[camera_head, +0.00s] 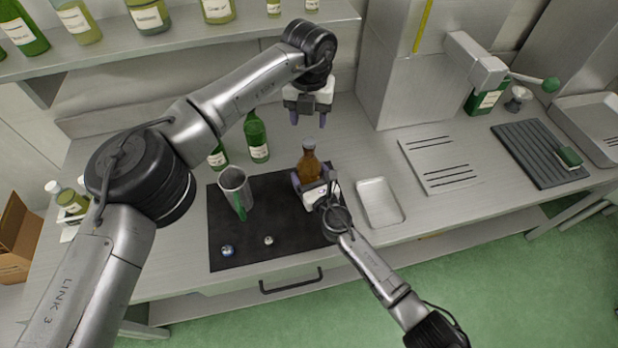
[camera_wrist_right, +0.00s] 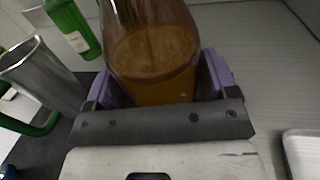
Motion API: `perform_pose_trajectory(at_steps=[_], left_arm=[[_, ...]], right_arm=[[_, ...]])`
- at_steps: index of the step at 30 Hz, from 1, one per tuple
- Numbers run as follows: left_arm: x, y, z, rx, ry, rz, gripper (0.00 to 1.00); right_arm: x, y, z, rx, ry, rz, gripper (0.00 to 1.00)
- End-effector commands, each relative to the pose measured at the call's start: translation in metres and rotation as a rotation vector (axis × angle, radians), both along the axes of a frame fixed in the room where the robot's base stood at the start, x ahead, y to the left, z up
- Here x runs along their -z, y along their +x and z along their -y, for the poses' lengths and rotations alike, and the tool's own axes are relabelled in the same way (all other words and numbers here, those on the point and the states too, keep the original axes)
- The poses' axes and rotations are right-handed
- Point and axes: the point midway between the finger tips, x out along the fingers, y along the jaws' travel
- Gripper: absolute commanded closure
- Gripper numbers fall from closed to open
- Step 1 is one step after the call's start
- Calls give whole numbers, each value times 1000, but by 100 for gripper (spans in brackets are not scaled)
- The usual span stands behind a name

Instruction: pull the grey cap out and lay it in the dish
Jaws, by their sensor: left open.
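My right gripper (camera_head: 316,184) is shut on the bottle's body. The right wrist view shows the bottle (camera_wrist_right: 150,60), part-full of amber liquid, between purple fingers (camera_wrist_right: 158,88); its top is out of frame. My left gripper (camera_head: 308,118) is open and empty, above and behind the bottle, fingers pointing down. A shallow metal dish (camera_head: 380,203) lies right of the bottle. A small grey piece (camera_head: 268,240) lies on the mat.
A metal jug with a green handle (camera_head: 235,187) and a small blue-and-silver piece (camera_head: 227,250) are on the black mat (camera_head: 280,250). Green bottles (camera_head: 256,138) stand behind the jug. A slotted metal plate (camera_head: 438,163) lies right of the dish. A shelf with bottles runs along the back.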

Motion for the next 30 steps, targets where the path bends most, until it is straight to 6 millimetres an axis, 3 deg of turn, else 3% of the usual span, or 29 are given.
perform_pose_trajectory(at_steps=[2,15,20,25,30], left_arm=[[0,0,0,0,0,0,48],[0,0,0,0,0,0,48],[4,-1,6,27,-25,2,38],[20,-9,45,205,-196,38,38],[29,-29,115,488,-526,161,38]], right_arm=[[0,0,0,0,0,0,29],[0,0,0,0,0,0,71],[0,0,0,0,0,0,72],[0,0,0,0,0,0,72],[0,0,0,0,0,0,72]])
